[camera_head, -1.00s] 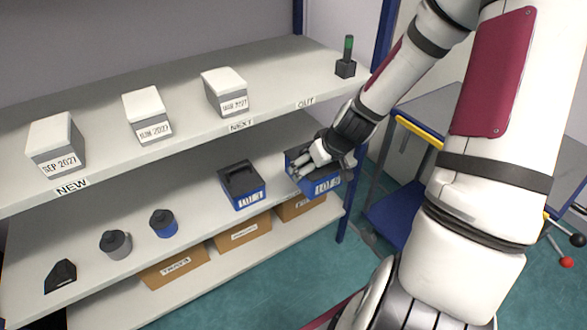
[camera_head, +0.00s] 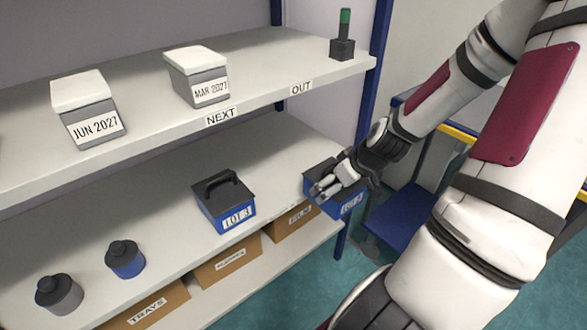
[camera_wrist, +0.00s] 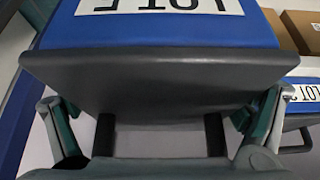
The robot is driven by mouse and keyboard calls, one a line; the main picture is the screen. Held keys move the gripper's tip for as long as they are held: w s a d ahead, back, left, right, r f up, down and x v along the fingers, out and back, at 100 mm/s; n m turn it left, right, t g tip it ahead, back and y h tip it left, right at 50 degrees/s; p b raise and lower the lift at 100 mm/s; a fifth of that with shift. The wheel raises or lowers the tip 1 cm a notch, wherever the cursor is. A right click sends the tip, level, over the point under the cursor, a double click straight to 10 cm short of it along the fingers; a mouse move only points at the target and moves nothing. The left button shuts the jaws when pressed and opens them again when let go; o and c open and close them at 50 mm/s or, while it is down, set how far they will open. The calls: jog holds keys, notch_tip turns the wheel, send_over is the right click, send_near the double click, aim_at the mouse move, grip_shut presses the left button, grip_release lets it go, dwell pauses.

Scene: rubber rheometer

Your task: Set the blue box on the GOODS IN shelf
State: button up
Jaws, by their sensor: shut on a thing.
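A blue box (camera_head: 347,205) with a white LOT label is at the right end of the middle shelf in the head view. My gripper (camera_head: 330,186) is shut on its dark handle from above. In the wrist view the same box (camera_wrist: 165,30) lies between the fingers, with its dark lid edge towards me and its label partly cut off. I cannot tell whether its base touches the shelf. A second blue box (camera_head: 228,205), marked LOT 3, stands upright to its left on the middle shelf (camera_head: 180,240). No GOODS IN sign is readable.
The upper shelf (camera_head: 270,85) carries grey boxes with white lids (camera_head: 85,90) and a green-topped device (camera_head: 343,45). Two round containers (camera_head: 125,260) stand on the middle shelf. Cartons (camera_head: 228,262) fill the bottom shelf. A blue rack post (camera_head: 371,85) and a cart (camera_head: 405,220) are close at right.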

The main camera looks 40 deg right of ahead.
jog(key=w+b, duration=0.1)
jog(key=w, duration=0.4)
jog(key=w+b, duration=0.2)
jog(key=w, duration=0.3)
jog(key=w+b, duration=0.1)
jog(key=w, duration=0.4)
jog(key=shift+w+a, duration=0.35)
jog(key=shift+f+b, duration=0.65)
jog(key=shift+f, duration=0.05)
jog(key=shift+f, duration=0.15)
jog(key=o, duration=1.5)
jog(key=shift+o, duration=0.2)
jog(key=p+v, duration=0.4)
jog(key=v, duration=0.8)
